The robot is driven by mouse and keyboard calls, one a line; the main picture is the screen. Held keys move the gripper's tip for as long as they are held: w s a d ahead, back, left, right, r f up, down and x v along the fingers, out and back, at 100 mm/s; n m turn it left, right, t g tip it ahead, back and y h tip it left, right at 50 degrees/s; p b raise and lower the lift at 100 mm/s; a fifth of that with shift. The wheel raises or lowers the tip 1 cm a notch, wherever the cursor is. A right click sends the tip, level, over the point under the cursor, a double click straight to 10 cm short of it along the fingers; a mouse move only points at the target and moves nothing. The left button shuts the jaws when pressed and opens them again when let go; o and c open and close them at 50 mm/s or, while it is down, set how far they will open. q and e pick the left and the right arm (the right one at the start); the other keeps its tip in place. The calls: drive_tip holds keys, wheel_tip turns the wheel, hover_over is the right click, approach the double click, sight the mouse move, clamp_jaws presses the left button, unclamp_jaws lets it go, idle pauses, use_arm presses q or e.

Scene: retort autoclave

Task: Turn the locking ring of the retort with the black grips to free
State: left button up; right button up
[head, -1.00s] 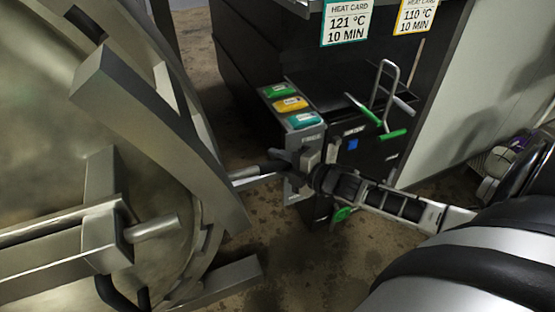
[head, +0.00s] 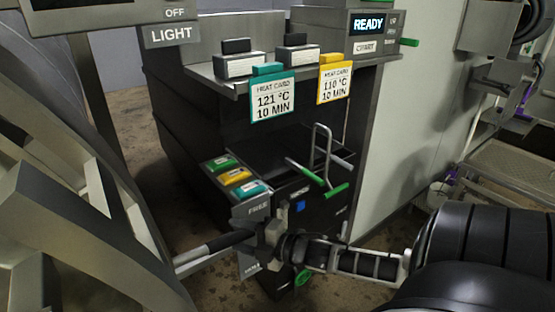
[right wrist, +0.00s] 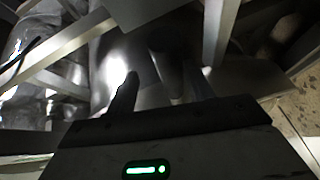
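The retort's big metal locking ring (head: 130,225) fills the left of the head view. A bar with a black grip (head: 226,241) sticks out from its edge to the right. My right gripper (head: 268,240) is at the outer end of this grip. In the right wrist view, the two dark fingers (right wrist: 160,88) stand apart, with a dark rounded bar, seemingly the grip, between them. A gap shows beside the left finger, so the gripper looks open around it. A "FREE" label (head: 258,209) is just above the gripper. My left gripper is not in view.
A dark cabinet (head: 190,150) stands behind, with green, yellow and teal blocks (head: 237,176) on a small box and a wire handle (head: 322,160) near the gripper. Two heat cards (head: 272,98) hang above. A display (head: 368,25) reads READY. A pale wall is at right.

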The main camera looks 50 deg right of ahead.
drive_tip(key=v, duration=1.2)
drive_tip(key=shift+w+a+r, duration=0.1)
drive_tip(key=shift+w, duration=0.05)
drive_tip(key=s+a+f+m+g+h, duration=0.2)
drive_tip(key=a+f+m+g+h, duration=0.35)
drive_tip(key=a+m, duration=0.45)
drive_tip(key=s+a+r+m+g+y, duration=0.1)
drive_tip(key=s+a+r+m+g, duration=0.1)
drive_tip(key=s+a+m+g, duration=0.6)
drive_tip(key=w+a+f+n+t+y, duration=0.1)
drive_tip(key=w+a+f+t+y, duration=0.2)
drive_tip(key=w+a+f+t, duration=0.3)
drive_tip(key=shift+t, duration=0.95)
